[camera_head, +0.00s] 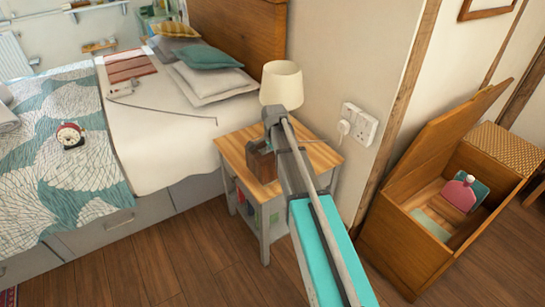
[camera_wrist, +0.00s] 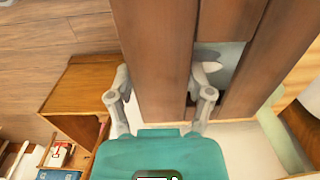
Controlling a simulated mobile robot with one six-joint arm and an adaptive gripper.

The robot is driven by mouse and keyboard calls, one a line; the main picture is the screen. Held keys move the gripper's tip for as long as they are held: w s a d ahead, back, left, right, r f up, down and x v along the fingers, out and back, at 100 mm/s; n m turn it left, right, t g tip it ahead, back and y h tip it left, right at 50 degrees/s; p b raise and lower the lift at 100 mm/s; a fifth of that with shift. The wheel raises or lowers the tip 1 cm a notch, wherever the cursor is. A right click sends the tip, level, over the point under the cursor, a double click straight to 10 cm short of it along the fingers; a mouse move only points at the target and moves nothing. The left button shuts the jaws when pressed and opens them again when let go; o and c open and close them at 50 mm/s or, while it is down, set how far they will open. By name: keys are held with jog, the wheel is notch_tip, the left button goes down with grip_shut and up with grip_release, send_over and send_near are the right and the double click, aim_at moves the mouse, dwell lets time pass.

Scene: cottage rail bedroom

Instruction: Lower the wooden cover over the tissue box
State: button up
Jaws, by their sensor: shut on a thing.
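My gripper (camera_head: 268,143) is over the bedside table and shut on the brown wooden cover (camera_head: 262,166). In the wrist view my gripper (camera_wrist: 162,95) has one finger on each side of a wall of the cover (camera_wrist: 155,60). A slot between the cover's dark boards shows a pale grey-green surface and a whitish piece, perhaps the tissue box and tissue. I cannot tell for sure. The tissue box is not clearly visible in the head view. I cannot tell whether the cover touches the tabletop.
The bedside table (camera_head: 318,157) has a lamp (camera_head: 282,85) close behind my gripper. The bed (camera_head: 150,150) is to the left. A wall socket (camera_head: 359,124) is to the right. An open wooden chest (camera_head: 405,215) stands further right. Floor in front is clear.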

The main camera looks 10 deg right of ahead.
jog(key=o, duration=1.3)
jog(key=shift+r, duration=0.15)
notch_tip(320, 180, up, 8)
jog(key=p, duration=0.8)
jog(key=shift+r, duration=0.1)
dwell(0.8)
